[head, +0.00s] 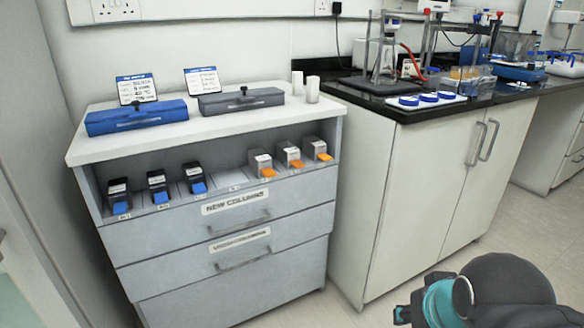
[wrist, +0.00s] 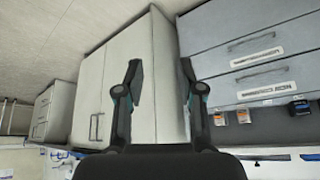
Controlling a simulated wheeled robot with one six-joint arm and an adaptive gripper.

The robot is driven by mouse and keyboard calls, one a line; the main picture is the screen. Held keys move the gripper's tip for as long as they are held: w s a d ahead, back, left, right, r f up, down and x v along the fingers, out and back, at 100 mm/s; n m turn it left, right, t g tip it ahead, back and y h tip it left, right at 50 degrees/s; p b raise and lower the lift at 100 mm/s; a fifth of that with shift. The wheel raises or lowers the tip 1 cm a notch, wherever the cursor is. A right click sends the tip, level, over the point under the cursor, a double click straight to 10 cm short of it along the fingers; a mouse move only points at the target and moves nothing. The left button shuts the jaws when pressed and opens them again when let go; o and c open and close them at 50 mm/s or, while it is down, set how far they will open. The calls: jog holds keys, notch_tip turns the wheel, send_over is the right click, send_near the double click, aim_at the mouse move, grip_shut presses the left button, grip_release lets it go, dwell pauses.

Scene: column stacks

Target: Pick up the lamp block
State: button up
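No block carries a lamp marking I can read, so I cannot tell which one is the lamp block. On the cabinet's open shelf stand black blocks with blue fronts: left (head: 119,197), middle (head: 158,186) and right (head: 194,178). To their right stand pale grey blocks with orange fronts: left (head: 261,163), middle (head: 289,155) and right (head: 318,149). My gripper (wrist: 160,70) is open and empty in the wrist view, facing white cupboard doors, apart from all blocks. Some blocks show upside down at that view's right. In the head view my arm is at lower right.
The cabinet top (head: 185,135) holds a blue case (head: 137,118) and a grey case (head: 242,100), each with a card behind, and two white cylinders. Drawers are shut below. The black bench (head: 405,108) at right carries glassware and blue-capped items. Floor before the cupboard is clear.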

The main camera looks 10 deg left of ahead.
jog(key=w+a+r+m+t+y+b, duration=0.1)
jog(key=w+a+m+t, duration=0.1)
jog(key=w+a, duration=0.35)
jog(key=w+a+m+t+y+b, duration=0.1)
jog(key=w+a+m+t, duration=0.15)
jog(key=w, duration=0.65)
jog(key=w+a+r+m+t+y+b, duration=0.1)
jog(key=w+a+m+t, duration=0.15)
jog(key=w+a, duration=0.35)
jog(key=m+t+h+b, duration=0.2)
jog(key=m+t, duration=0.3)
jog(key=m, duration=0.5)
send_near(299, 167)
jog(key=shift+w+a+f+p, duration=0.1)
jog(key=shift+w+p, duration=0.5)
jog(key=shift+w, duration=2)
jog(key=shift+w+a+f+p, duration=0.15)
jog(key=shift+w+p, duration=0.4)
jog(key=shift+w, duration=2.05)
jog(key=shift+r, duration=0.15)
grip_shut()
